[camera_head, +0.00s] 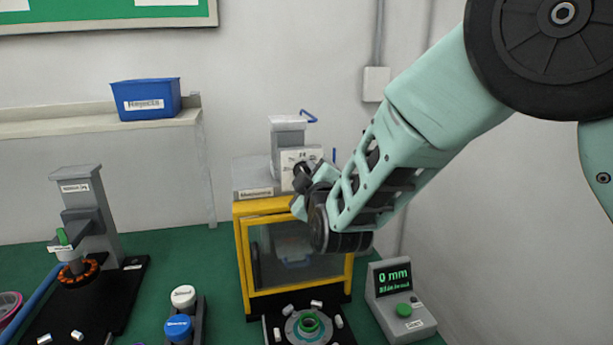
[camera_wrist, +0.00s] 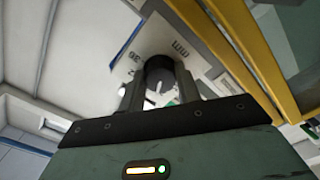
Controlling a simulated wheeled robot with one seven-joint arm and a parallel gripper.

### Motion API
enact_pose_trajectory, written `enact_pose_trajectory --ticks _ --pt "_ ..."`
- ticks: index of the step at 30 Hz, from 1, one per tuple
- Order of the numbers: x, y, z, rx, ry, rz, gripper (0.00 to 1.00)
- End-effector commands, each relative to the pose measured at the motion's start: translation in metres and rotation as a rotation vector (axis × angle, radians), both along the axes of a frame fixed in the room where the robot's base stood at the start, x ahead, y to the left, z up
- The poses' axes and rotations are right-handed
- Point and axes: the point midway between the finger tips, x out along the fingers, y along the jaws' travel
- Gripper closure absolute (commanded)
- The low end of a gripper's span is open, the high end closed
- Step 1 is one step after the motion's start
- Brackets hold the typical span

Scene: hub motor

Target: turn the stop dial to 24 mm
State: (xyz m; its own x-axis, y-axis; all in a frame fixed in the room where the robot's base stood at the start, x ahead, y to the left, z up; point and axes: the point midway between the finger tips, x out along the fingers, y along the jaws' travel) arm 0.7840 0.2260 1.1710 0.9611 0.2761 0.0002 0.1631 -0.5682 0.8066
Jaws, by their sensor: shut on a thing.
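The stop dial (camera_wrist: 160,72) is a dark round knob with a pale pointer mark, set on a white scale plate (camera_wrist: 205,72) with printed numbers. In the head view the plate (camera_head: 312,153) sits on the front of the grey unit above the yellow-framed press; my gripper partly covers the dial there. My gripper (camera_wrist: 158,92) has one finger on each side of the dial and is shut on it. It also shows in the head view (camera_head: 302,182), reaching in from the right. The exact number the pointer marks is too small to read.
The yellow-framed guard (camera_head: 243,268) stands just below my gripper. A display box (camera_head: 398,290) at right reads 0 mm, with a green button. A grey press (camera_head: 85,215) stands at left, and a blue Rejects bin (camera_head: 147,98) is on the shelf. White- and blue-capped containers stand in front.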

Motion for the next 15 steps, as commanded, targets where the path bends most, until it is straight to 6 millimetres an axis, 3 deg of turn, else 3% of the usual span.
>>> enact_pose_trajectory --ticks 15 --pt "-0.0004 -0.0001 -0.0010 -0.184 -0.050 0.001 0.89"
